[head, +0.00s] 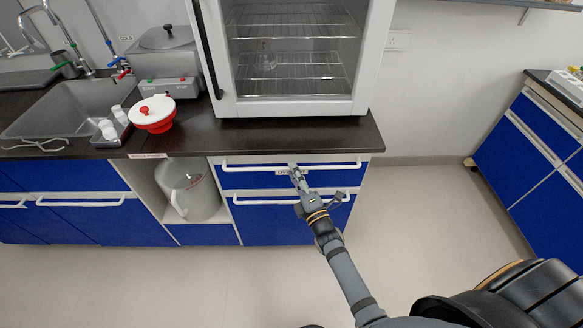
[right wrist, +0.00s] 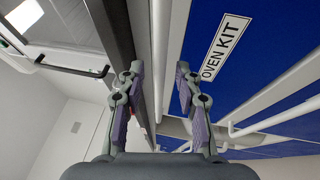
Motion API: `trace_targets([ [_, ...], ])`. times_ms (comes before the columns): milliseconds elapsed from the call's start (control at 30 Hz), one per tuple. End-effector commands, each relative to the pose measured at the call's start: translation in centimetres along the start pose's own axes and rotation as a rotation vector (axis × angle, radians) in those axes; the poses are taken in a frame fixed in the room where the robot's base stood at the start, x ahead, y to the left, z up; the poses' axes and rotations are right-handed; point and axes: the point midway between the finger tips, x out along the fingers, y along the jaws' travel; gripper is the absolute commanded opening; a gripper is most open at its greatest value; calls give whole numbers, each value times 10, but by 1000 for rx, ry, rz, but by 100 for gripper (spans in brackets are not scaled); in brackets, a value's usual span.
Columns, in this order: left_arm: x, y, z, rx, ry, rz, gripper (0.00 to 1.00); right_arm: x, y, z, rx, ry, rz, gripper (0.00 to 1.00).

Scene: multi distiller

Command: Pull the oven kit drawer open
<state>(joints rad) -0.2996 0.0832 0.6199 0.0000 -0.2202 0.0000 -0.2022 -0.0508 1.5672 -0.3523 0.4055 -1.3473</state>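The oven kit drawer (head: 340,178) is the top blue drawer below the glass-doored oven. It looks shut. Its long white bar handle (head: 240,167) runs across its top. Its "OVEN KIT" label (right wrist: 225,48) shows in the right wrist view. My right gripper (head: 293,170) is at the middle of this handle. In the right wrist view my right gripper (right wrist: 161,88) has its fingers spread, with the handle (right wrist: 159,45) running between them. Contact between fingers and bar is not clear. My left gripper is out of view.
The oven (head: 290,108) stands on the dark worktop (head: 230,135) above the drawer. A lower drawer handle (head: 255,201) lies beneath. An open niche with a grey-white jug (head: 195,195) is to the left. The floor (head: 420,215) to the right is clear.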

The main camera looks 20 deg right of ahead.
Motion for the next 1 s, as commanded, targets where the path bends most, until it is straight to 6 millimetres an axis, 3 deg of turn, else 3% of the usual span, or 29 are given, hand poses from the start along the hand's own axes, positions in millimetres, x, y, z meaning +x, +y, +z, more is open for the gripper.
trace_targets([
  [167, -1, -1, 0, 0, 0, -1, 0, 20, 0, 0, 1, 0, 0, 34],
  [467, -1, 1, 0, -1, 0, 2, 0, 23, -1, 0, 1, 0, -1, 34],
  [733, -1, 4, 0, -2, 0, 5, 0, 23, -1, 0, 1, 0, -1, 0],
  [1000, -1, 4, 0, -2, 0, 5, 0, 23, -1, 0, 0, 0, -2, 0],
])
